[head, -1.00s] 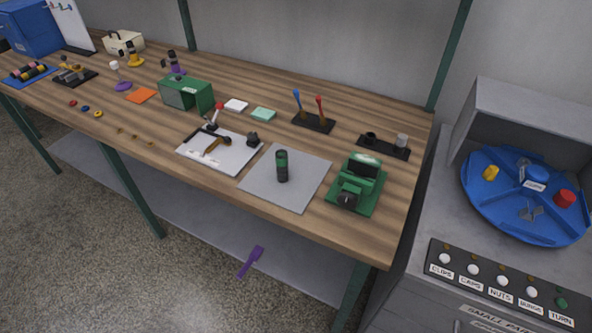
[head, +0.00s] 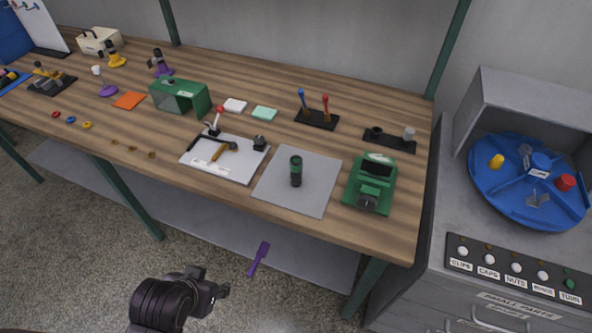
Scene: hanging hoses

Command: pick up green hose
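I cannot make out a clear green hose. The white board (head: 45,28) at the top left, cut off by the frame edge, carries small coloured pieces too small to identify. A dark upright cylinder with a green band (head: 295,171) stands on the grey mat (head: 320,190); I cannot tell that it is a hose. My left gripper (head: 219,291), black, is at the bottom left of centre, in front of the bench and well away from both. It points right, and its finger opening is unclear. My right gripper is out of view.
The wooden bench (head: 235,67) holds a green box (head: 179,96), a white tray with tools (head: 235,173), a green machine (head: 369,183) and several small parts. A purple tool (head: 259,257) is below the bench. A grey cabinet with a blue turntable (head: 560,210) stands right.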

